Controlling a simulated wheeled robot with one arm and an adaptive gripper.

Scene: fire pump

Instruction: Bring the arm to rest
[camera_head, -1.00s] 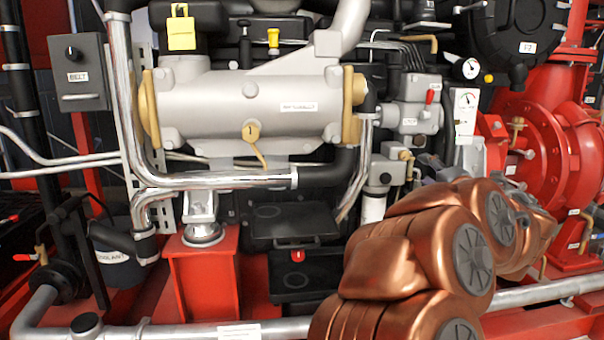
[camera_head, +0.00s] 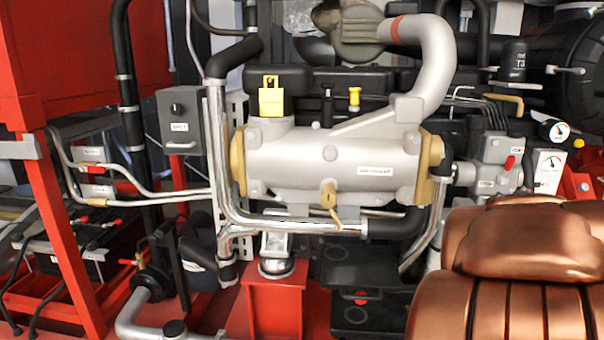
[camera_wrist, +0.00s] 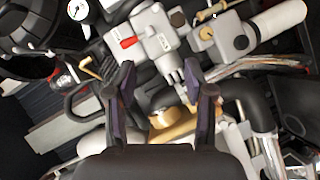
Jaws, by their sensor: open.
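My copper-coloured arm fills the lower right of the head view, in front of the fire pump engine. My gripper is not seen in that view. In the wrist view my gripper (camera_wrist: 163,105) is open, its two dark fingers apart with nothing held between them. Beyond the fingers are a tan end cap (camera_wrist: 172,128) and a grey valve block with a red lever (camera_wrist: 152,38). I cannot tell whether the fingers touch anything.
A silver heat exchanger (camera_head: 335,165) with tan ends spans the engine. A grey switch box (camera_head: 183,122) hangs left of it. Chrome pipes run below. A red frame (camera_head: 68,215) with batteries stands at the left. A gauge (camera_head: 556,131) sits near the arm.

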